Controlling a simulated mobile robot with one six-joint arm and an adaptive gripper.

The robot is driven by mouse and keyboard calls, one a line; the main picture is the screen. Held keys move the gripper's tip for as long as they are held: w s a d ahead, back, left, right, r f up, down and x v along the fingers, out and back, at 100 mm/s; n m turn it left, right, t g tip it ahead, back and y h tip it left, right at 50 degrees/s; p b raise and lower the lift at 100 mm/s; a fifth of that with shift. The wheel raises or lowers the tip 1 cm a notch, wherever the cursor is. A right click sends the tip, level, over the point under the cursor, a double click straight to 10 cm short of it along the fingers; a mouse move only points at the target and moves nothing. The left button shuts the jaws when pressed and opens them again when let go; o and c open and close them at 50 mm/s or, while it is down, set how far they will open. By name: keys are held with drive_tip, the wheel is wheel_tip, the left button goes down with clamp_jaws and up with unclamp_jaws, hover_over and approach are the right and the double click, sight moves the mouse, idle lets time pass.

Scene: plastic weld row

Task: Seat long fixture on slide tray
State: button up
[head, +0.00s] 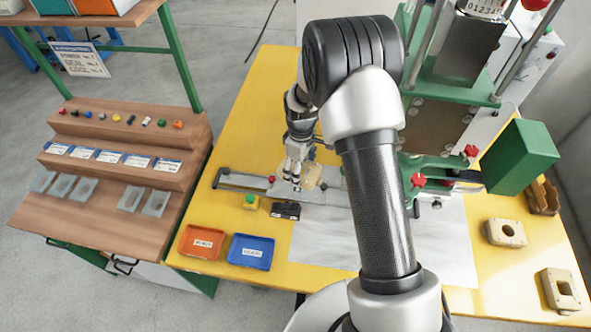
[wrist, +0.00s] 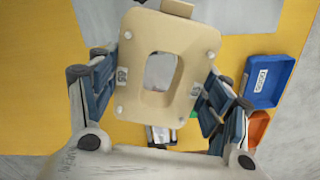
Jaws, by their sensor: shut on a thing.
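My gripper (head: 293,172) is shut on a beige fixture (head: 312,176), which I take for the long fixture. In the wrist view the fixture (wrist: 135,65) sits between both fingers (wrist: 160,95). It is a rounded block with an oblong opening, small pale round spots near its corners and a number label at each side. In the head view, a long grey metal slide (head: 240,180), apparently the slide tray's rail, runs across the yellow table near the fixture. My arm and gripper hide part of it. I cannot tell whether the fixture touches the tray.
A green-framed press (head: 450,165) with red knobs stands right of my arm. Other beige fixtures (head: 505,232) (head: 562,291) lie at the table's right.

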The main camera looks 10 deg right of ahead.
drive_tip(key=shift+w+a+f+n+b, duration=0.1)
drive_tip(key=shift+w+f+n+b, duration=0.4)
drive_tip(key=shift+f, duration=1.2)
drive_tip(key=shift+w+d+f+n+b, duration=0.1)
drive_tip(key=shift+w+f+n+b, duration=0.15)
drive_tip(key=shift+f+n+b, duration=0.95)
drive_tip(key=shift+w+a+f+n+b, duration=0.1)
drive_tip(key=shift+w+f+n, duration=0.2)
drive_tip(key=shift+f, duration=1.85)
drive_tip(key=shift+f+b, duration=0.55)
drive_tip(key=o, duration=1.3)
drive_tip(key=shift+r, duration=0.1)
wheel_tip(320, 180, up, 7)
drive_tip(key=p, duration=0.4)
